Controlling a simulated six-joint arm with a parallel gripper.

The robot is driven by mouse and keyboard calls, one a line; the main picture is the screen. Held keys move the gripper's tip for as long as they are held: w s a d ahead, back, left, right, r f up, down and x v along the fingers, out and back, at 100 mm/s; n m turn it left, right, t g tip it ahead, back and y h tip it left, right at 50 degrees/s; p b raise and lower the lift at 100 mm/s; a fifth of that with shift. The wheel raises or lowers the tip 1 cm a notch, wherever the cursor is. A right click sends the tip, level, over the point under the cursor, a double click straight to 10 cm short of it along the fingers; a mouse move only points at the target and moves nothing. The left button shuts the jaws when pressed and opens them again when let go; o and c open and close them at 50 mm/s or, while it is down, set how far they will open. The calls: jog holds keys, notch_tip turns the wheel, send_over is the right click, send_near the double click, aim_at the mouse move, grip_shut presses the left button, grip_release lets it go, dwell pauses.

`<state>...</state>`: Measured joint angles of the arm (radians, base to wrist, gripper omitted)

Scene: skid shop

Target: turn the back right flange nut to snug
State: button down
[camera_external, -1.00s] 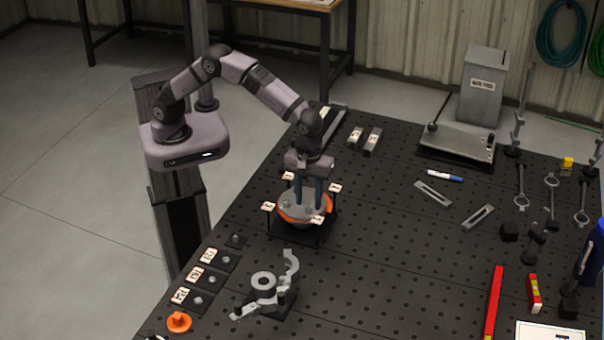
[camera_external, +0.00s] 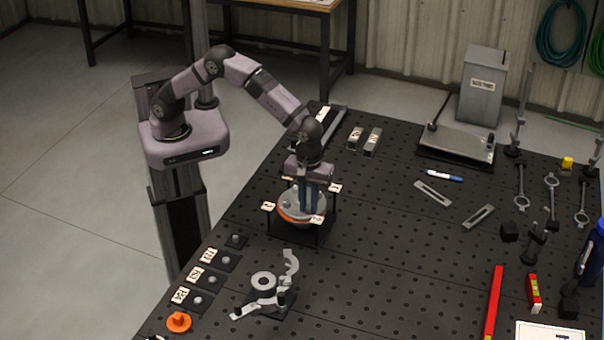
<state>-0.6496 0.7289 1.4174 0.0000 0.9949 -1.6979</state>
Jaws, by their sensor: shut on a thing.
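A round grey flange (camera_external: 290,212) with an orange rim sits in a dark stand on the perforated table. Small white numbered tags stand around it, such as the front left tag (camera_external: 268,206) and the right tag (camera_external: 336,188). My gripper (camera_external: 309,208) points straight down over the right part of the flange. Its blue fingers are shut on a flange nut at the flange top. The nut itself is hidden between the fingers, and the other nuts are too small to make out.
In front stands a grey clamp-like fixture (camera_external: 263,284). Dark pads with tagged nuts (camera_external: 198,279) and an orange knob (camera_external: 179,322) lie along the left edge. Slotted bars (camera_external: 432,193), a marker and a red level (camera_external: 494,302) lie right. The table between is clear.

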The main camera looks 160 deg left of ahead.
jog(key=shift+m, duration=0.3)
jog(key=m, duration=1.1)
jog(key=shift+s+r, duration=0.1)
jog(key=shift+s, duration=0.05)
jog(key=shift+m, duration=0.3)
jog(key=c, duration=1.6)
grip_release()
jog(key=shift+c, duration=0.2)
jog(key=shift+d, duration=0.1)
